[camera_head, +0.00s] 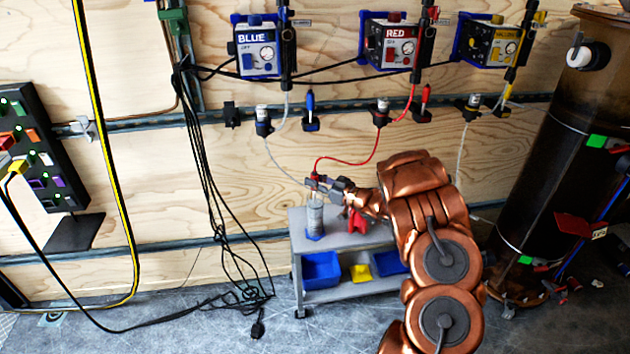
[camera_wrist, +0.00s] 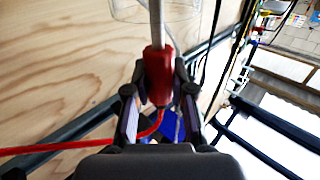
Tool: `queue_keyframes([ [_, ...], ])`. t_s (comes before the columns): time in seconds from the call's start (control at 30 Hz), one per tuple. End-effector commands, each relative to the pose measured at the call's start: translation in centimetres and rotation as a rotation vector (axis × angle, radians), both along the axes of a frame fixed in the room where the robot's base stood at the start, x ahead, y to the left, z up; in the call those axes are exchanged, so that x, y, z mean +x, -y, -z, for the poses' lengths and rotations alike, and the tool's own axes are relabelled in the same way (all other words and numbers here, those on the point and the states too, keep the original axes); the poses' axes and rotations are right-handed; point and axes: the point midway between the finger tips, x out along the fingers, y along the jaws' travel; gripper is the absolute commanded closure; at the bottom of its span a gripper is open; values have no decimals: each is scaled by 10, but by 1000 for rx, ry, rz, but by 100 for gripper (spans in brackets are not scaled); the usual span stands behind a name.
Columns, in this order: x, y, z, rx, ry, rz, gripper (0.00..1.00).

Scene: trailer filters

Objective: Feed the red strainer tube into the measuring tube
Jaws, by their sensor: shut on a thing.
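My gripper (camera_head: 318,184) is shut on the red strainer tube (camera_wrist: 158,72), seen between both fingers in the wrist view. The strainer tube has a red grip and a pale grey shaft, and a red hose trails from it. The measuring tube (camera_head: 315,216) is a clear upright cylinder on a blue base on the cart. My gripper is just above its top. In the wrist view, the shaft reaches over a clear rounded rim (camera_wrist: 122,14), apparently the measuring tube's. I cannot tell whether the shaft's tip is inside it.
The grey cart (camera_head: 375,241) stands by the plywood wall, with a red object (camera_head: 356,221) on top and blue bins (camera_head: 321,270) below. The red hose (camera_head: 350,163) runs up to the RED pump box (camera_head: 393,46). A large brown tank (camera_head: 560,150) stands at right; black cables hang at left.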

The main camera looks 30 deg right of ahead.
Motion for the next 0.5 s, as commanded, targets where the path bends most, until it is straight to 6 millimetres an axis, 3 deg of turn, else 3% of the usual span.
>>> queue_keyframes([
  [0.5, 0, 0, 3, 0, 1, 0, 100],
])
